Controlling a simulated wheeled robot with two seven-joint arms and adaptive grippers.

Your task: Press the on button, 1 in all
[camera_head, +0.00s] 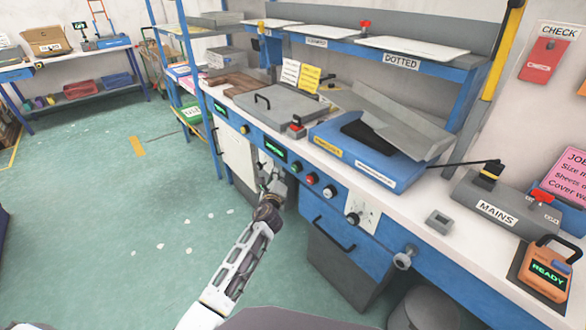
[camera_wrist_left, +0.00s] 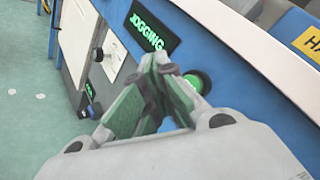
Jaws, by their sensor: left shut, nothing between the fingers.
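A round green button (camera_head: 296,167) sits on the blue front panel of the bench, just right of a small dark display (camera_head: 275,149). In the left wrist view the green button (camera_wrist_left: 198,82) is lit and partly hidden behind my finger, and the display (camera_wrist_left: 146,34) reads "JOGGING" in green. My left gripper (camera_head: 273,175) is shut and empty in front of the panel, a little left of and below the button. In the left wrist view its fingertips (camera_wrist_left: 163,66) show close beside the button; I cannot tell whether they touch it. My right gripper is out of view.
A red button (camera_head: 311,178), a pale button (camera_head: 329,192) and a black knob (camera_head: 353,218) follow to the right on the panel. A blue shelf post (camera_head: 205,95) rises at left; open green floor (camera_head: 110,190) lies beyond.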

